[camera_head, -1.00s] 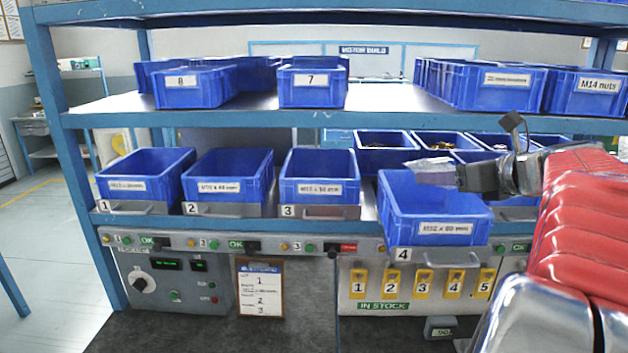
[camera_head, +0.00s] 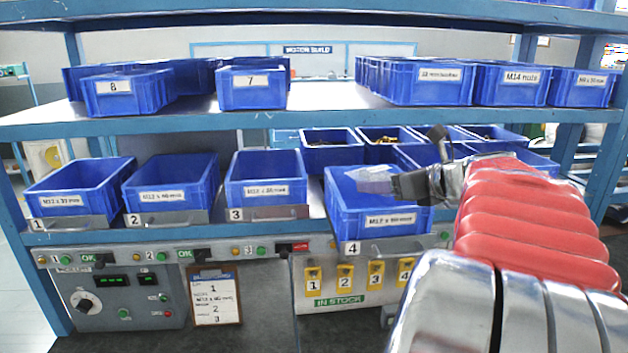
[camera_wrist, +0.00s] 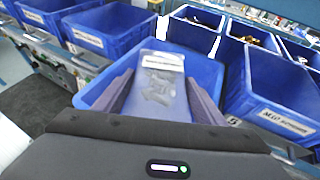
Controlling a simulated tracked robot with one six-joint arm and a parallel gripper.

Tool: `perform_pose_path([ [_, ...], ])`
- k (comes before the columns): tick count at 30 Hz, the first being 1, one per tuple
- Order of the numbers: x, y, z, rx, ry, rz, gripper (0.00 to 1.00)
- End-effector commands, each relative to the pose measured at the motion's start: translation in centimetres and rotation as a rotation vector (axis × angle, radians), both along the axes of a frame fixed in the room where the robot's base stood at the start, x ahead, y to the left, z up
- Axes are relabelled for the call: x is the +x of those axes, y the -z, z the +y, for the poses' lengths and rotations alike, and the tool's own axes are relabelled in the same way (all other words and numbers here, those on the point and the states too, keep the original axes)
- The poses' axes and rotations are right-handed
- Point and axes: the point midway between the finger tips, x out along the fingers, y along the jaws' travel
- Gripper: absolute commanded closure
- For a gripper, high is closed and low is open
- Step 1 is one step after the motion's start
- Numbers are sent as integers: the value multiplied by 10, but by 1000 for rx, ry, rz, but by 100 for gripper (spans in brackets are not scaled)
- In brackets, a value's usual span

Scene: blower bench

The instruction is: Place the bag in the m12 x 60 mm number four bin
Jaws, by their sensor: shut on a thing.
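My gripper (camera_head: 390,183) is shut on a clear plastic bag (camera_head: 373,181) with a white label. In the wrist view the bag (camera_wrist: 162,88) sits between my two fingers and holds several grey metal pieces. The number four bin (camera_head: 388,234) is blue, labelled M12 x 60 mm, and stands forward of the row on the lower shelf. The bag is over the opening of this bin; its inside is mostly hidden in the wrist view (camera_wrist: 92,92).
Bins 1 (camera_head: 75,187), 2 (camera_head: 168,182) and 3 (camera_head: 265,178) stand to the left on the same shelf. Filled bins (camera_head: 330,157) are behind. The upper shelf edge (camera_head: 290,125) runs above my gripper. Another blue bin (camera_wrist: 275,105) stands close on the right in the wrist view.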

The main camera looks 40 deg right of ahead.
Motion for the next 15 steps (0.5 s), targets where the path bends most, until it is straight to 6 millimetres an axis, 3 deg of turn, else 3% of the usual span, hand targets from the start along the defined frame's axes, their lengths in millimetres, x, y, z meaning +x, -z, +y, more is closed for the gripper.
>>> perform_pose_path([
  [15,0,8,0,1,0,-2,77],
])
